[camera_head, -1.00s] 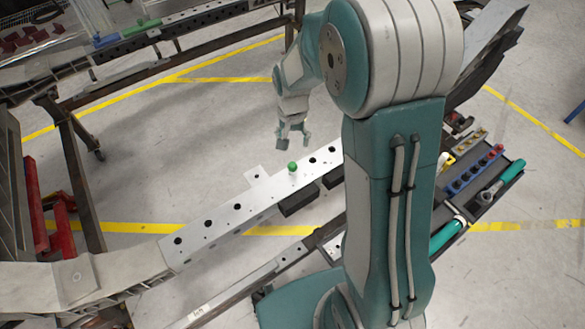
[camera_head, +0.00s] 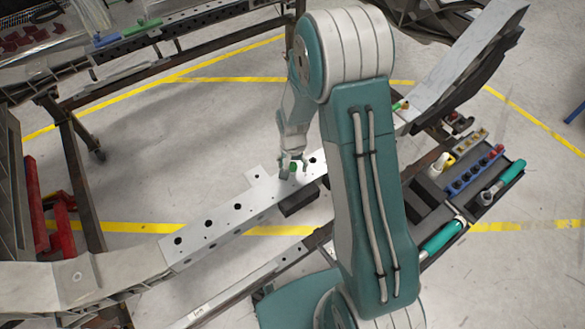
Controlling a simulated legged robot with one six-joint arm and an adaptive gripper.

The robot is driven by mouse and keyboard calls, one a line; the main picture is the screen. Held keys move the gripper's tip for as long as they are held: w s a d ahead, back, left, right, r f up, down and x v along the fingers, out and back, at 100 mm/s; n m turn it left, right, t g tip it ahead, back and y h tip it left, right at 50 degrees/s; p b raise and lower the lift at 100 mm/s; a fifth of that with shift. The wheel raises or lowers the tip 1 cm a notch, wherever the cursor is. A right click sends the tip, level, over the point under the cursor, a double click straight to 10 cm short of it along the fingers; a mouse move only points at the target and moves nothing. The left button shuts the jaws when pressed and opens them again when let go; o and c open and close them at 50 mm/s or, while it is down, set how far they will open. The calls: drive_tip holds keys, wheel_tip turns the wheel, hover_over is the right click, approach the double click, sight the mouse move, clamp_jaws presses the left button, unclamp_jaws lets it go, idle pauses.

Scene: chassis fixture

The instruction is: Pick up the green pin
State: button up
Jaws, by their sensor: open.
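The green pin (camera_head: 293,168) stands upright in the grey perforated chassis rail (camera_head: 240,211), towards the rail's far right part. It has a green top and a paler lower part. My gripper (camera_head: 292,164) is open and right at the pin, pointing down, with its fingers on either side of the green top as seen from here. I cannot tell whether the fingers touch it. Part of the rail's right end is hidden behind my arm.
A tool tray (camera_head: 462,190) with sockets and green-handled tools lies right of my arm. A workbench with a blue and a green-handled tool (camera_head: 142,27) stands at the upper left. Red stands (camera_head: 50,215) are at the left. The floor behind the rail is clear.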

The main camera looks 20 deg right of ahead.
drive_tip(key=shift+f, duration=0.65)
clamp_jaws()
drive_tip(key=shift+r, duration=0.1)
